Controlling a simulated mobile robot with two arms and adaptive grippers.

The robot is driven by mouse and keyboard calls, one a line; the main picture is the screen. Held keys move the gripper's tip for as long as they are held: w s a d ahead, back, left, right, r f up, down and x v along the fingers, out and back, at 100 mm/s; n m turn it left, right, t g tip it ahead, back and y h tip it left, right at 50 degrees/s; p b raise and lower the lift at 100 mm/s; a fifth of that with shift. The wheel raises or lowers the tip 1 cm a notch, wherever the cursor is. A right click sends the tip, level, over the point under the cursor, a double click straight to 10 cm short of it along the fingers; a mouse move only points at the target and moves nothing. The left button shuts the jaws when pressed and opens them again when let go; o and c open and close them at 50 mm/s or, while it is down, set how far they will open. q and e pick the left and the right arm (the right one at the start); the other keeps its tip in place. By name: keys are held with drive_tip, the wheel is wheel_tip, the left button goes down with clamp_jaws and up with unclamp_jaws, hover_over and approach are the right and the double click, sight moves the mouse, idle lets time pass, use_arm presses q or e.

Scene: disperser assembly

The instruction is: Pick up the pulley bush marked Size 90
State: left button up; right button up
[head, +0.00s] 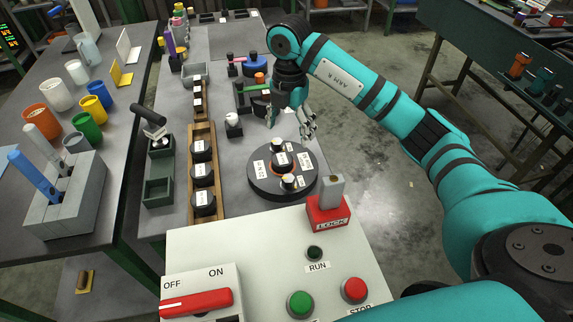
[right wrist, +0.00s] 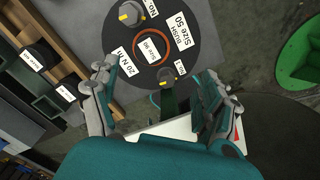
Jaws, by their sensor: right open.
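A round black disc (head: 257,181) stands on the grey bench, with white labels and two small yellow-marked knobs. In the right wrist view the disc (right wrist: 204,38) has a black round piece at its centre, the bush marked Size 90 (right wrist: 152,46), with an orange ring around it. Another label on the disc reads Bush Size 50. My right gripper (head: 290,127) is open and empty above the far side of the disc. In the right wrist view its open fingers (right wrist: 160,75) are apart on either side of the disc's lower part. My left gripper is not in view.
A wooden rack (head: 192,219) left of the disc holds several black labelled cylinders. A green tray (head: 159,192) stands beside it. A control panel (head: 200,245) with a red LOCK block (head: 327,212) fills the near side. Small coloured parts (head: 250,67) lie behind the gripper.

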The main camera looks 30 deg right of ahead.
sight(284, 161)
drive_tip(key=f, duration=0.4)
drive_tip(key=shift+w+d+p, duration=0.1)
drive_tip(key=shift+w+p, duration=0.15)
drive_tip(key=shift+p, duration=0.05)
drive_tip(key=shift+s+a+f, duration=0.15)
drive_tip(key=shift+a+f, duration=0.3)
drive_tip(key=shift+f, duration=0.15)
drive_tip(key=shift+a+f+p, duration=0.15)
drive_tip(key=shift+f+p, duration=0.3)
drive_tip(key=shift+f, duration=0.2)
wheel_tip(284, 161, down, 3)
drive_tip(key=shift+r+p, duration=0.2)
drive_tip(key=shift+p, duration=0.35)
drive_tip(key=shift+a+f, duration=0.1)
drive_tip(key=shift+f, duration=0.8)
drive_tip(key=shift+d, duration=0.2)
drive_tip(key=shift+c, duration=1.3)
drive_tip(key=shift+a, duration=0.1)
drive_tip(key=c, duration=0.5)
drive_tip(key=shift+f, duration=0.1)
drive_tip(key=c, duration=0.4)
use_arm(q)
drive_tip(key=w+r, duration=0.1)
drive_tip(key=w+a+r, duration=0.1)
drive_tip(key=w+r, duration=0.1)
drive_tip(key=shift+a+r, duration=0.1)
use_arm(e)
clamp_jaws()
